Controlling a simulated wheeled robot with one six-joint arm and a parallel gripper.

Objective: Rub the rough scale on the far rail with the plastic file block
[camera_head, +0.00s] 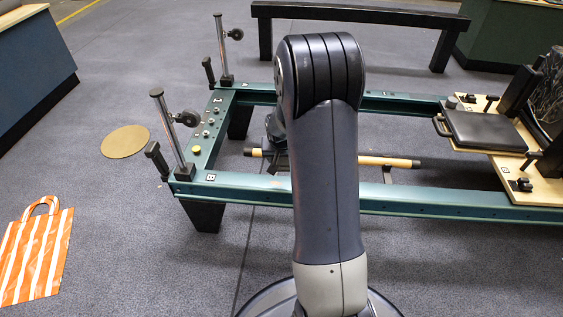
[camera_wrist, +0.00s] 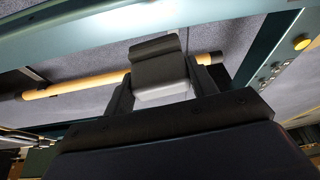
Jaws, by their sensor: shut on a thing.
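My gripper (camera_wrist: 165,82) is shut on the plastic file block (camera_wrist: 158,66), which has a dark upper part and a pale lower part, in the wrist view. The far rail (camera_head: 390,101) is a long teal beam at the back of the reformer frame in the head view, partly hidden behind my arm. I cannot make out rough scale on its visible part. I cannot tell from the wrist view whether the block touches a rail.
The near rail (camera_head: 450,208) runs across the front, with a wooden bar (camera_head: 385,160) between the rails. Two upright posts stand at the left end. A black padded platform (camera_head: 485,130) sits at the right. A striped bag (camera_head: 36,255) and round disc (camera_head: 125,142) lie on the floor.

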